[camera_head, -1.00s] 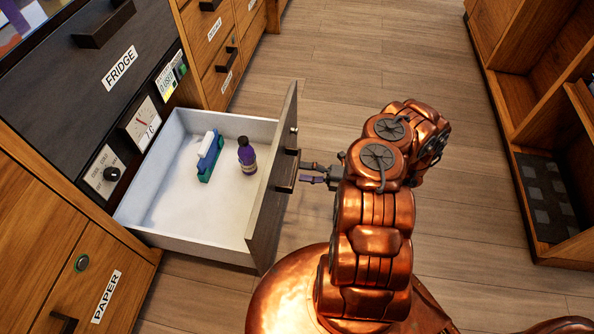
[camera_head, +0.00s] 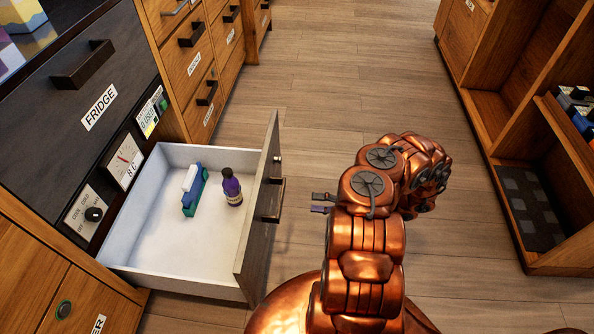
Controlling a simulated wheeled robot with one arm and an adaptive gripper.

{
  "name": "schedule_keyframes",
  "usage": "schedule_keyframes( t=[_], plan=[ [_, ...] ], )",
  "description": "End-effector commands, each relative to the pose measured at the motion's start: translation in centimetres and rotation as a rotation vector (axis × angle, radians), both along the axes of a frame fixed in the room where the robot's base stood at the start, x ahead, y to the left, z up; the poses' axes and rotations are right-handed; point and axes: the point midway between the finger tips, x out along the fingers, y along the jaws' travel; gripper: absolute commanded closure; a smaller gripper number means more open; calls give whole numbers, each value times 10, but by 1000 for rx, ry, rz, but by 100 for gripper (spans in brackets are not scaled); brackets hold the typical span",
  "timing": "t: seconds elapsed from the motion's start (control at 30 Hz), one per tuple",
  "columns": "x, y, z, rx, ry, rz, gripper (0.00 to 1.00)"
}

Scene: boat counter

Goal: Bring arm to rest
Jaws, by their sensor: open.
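My gripper (camera_head: 318,203) is open and empty. Its fingertips show just left of my copper arm, and the rest of it is hidden behind the arm. A gap of floor lies between the fingertips and the handle (camera_head: 274,200) of the pulled-out drawer (camera_head: 170,258). The drawer stands open below the fridge front (camera_head: 75,120). Inside it are a purple bottle (camera_head: 232,190), upright, and a blue, green and white item (camera_head: 193,190).
Wooden drawers (camera_head: 205,65) line the left side beyond the fridge. A wooden shelf unit (camera_head: 500,115) stands on the right, with a dark checkered mat (camera_head: 530,208) in its bottom. The wooden floor (camera_head: 345,85) ahead between them is clear.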

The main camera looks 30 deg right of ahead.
Motion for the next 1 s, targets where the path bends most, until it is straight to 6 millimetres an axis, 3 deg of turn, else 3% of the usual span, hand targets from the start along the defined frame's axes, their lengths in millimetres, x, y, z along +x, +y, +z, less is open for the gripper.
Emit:
schedule_keyframes(
  t=[0.23, 0.37, 0.7, 1.0],
  plan=[
    [1, 1, 3, -3, -5, 4, 39],
    [11, 9, 24, -28, -48, 42, 39],
    [52, 66, 139, -190, -322, 282, 39],
    [61, 124, 235, -332, -586, 513, 39]
  ],
)
